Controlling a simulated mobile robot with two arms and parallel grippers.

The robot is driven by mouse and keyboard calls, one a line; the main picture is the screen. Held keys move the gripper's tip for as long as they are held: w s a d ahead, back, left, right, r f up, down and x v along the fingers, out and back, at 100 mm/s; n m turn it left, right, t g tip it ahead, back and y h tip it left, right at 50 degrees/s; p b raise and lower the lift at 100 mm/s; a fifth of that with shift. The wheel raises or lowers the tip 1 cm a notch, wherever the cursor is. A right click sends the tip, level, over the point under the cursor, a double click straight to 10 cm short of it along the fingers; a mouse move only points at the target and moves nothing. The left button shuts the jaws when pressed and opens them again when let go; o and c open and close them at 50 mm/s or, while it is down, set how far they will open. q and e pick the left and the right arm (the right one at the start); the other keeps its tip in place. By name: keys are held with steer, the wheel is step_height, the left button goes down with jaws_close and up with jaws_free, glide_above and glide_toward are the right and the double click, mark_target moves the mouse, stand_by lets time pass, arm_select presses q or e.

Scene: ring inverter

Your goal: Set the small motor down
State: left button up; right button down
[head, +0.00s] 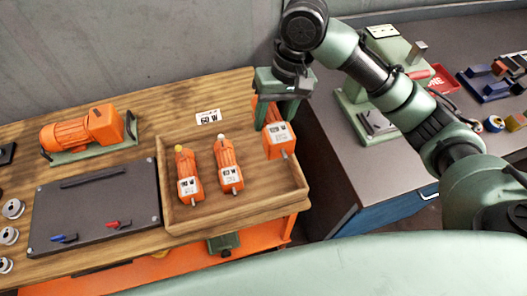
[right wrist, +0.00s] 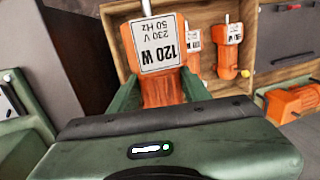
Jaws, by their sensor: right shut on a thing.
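An orange motor (head: 279,143) is gripped in my right gripper (head: 274,112) over the back right part of the wooden tray (head: 240,220). In the right wrist view its white label reads 120 W, and the motor (right wrist: 165,88) sits between the two green fingers of the gripper (right wrist: 160,95). Its shaft points away from the gripper. I cannot tell whether it touches the tray floor. Two slimmer orange motors, one with a yellow end (head: 189,178) and one with a whitish end (head: 229,168), lie in the tray to its left. My left gripper is not in view.
A larger orange motor on a green base (head: 85,131) stands at the back left, behind a dark panel (head: 95,213). A card reading 60 W (head: 208,116) lies behind the tray. A grey bench with a green press (head: 375,120) stands right of the wooden table.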

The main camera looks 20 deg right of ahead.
steer(key=shift+w, duration=0.4)
steer(key=shift+f, duration=0.4)
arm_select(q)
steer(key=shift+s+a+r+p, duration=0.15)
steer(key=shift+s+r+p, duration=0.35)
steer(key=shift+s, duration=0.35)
arm_select(e)
steer(key=shift+s+f, duration=0.2)
steer(key=shift+f, duration=4.45)
steer(key=shift+s+f, duration=0.15)
steer(key=shift+f, duration=4.5)
steer(key=c, duration=0.7)
jaws_free()
steer(key=shift+s+f, duration=0.1)
steer(key=shift+f, duration=0.1)
steer(key=shift+r, duration=0.1)
